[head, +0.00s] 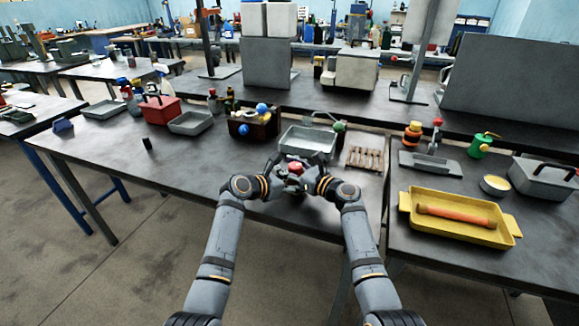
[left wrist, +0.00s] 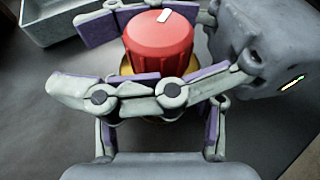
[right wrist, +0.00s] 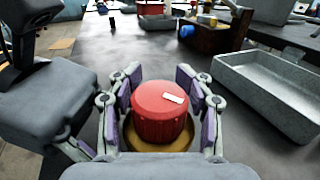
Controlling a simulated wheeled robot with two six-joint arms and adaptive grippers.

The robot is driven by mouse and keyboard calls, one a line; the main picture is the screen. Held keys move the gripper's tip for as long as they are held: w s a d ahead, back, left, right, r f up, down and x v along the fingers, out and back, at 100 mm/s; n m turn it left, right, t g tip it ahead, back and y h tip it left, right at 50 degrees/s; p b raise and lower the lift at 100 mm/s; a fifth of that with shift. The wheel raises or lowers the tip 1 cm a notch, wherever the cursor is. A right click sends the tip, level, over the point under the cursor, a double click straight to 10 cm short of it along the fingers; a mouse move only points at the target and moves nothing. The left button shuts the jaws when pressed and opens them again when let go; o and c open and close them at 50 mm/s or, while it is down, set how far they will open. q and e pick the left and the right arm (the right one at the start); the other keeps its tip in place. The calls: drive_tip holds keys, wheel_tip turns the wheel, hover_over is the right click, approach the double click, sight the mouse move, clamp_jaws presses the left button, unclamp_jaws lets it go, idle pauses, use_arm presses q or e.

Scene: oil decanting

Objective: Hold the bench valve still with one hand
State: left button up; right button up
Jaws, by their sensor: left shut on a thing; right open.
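The bench valve has a red knob (head: 295,167) with a white mark on top and stands upright near the table's front edge. Its brass-coloured body (right wrist: 150,146) shows below the knob in the right wrist view. My left gripper (head: 281,173) comes in from the left and is shut on the valve, low under the knob. Its fingertips are mostly hidden behind the right gripper's fingers in the left wrist view. My right gripper (right wrist: 160,108) is open, with one finger on each side of the red knob (right wrist: 162,112) and visible gaps beside it.
A grey tray (head: 307,133) stands just behind the valve, with a wooden rack (head: 364,158) to its right. A yellow tray (head: 480,238) sits on the right-hand table. The table front left of the valve is clear.

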sight(301, 171)
drive_tip(key=v, duration=1.2)
drive_tip(key=shift+o, duration=1.6)
drive_tip(key=d, duration=0.1)
drive_tip(key=s+d, duration=0.1)
drive_tip(key=d+g, duration=0.1)
drive_tip(key=shift+s+d+r+n+y, duration=0.1)
drive_tip(key=shift+s+r+n+y, duration=0.1)
drive_tip(key=shift+s+n+y, duration=0.2)
drive_tip(key=x, duration=1.2)
drive_tip(key=shift+w, duration=0.15)
